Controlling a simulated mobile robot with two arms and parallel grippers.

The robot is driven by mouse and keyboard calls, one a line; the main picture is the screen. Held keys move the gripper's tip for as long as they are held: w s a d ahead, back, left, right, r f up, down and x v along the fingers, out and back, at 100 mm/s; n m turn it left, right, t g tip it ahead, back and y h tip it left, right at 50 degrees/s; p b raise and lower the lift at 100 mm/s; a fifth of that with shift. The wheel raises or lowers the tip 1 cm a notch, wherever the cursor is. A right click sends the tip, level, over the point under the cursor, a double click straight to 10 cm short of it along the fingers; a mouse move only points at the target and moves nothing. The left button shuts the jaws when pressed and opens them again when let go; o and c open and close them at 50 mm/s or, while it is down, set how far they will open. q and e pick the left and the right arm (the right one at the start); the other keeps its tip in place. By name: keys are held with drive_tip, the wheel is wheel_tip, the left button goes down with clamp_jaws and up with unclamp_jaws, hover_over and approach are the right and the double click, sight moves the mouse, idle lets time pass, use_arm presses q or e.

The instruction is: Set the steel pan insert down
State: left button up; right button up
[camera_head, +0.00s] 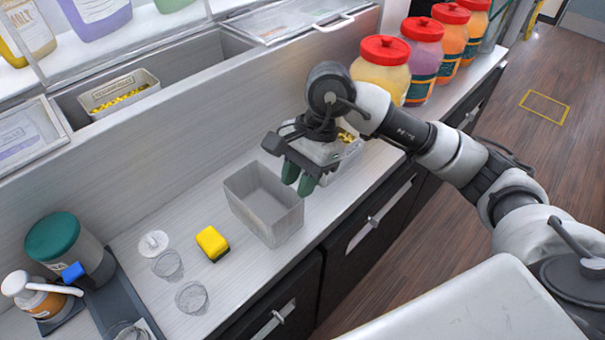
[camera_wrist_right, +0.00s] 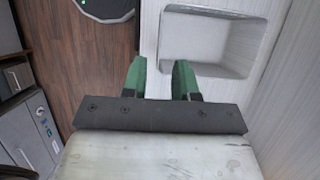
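The steel pan insert (camera_head: 264,226) is an empty, grey, open-topped rectangular pan. It appears upright on the counter in the head view. My right gripper (camera_head: 298,179) is at its right-hand upper corner, with two green fingers pointing down and a gap between them. In the right wrist view the pan (camera_wrist_right: 212,42) lies beyond the fingers, and the right gripper (camera_wrist_right: 160,72) is open near its lower left corner. I see nothing held between the fingers; whether they touch the rim is unclear. My left gripper is not in view.
A yellow sponge (camera_head: 212,243) and clear cups (camera_head: 191,297) stand left of the pan on the counter (camera_head: 160,215). A second container (camera_head: 345,158) sits behind my right gripper. Red-lidded jars (camera_head: 381,72) line the back right. The counter's front edge drops to dark drawers (camera_head: 372,222).

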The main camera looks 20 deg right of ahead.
drive_tip(key=shift+v, duration=1.25)
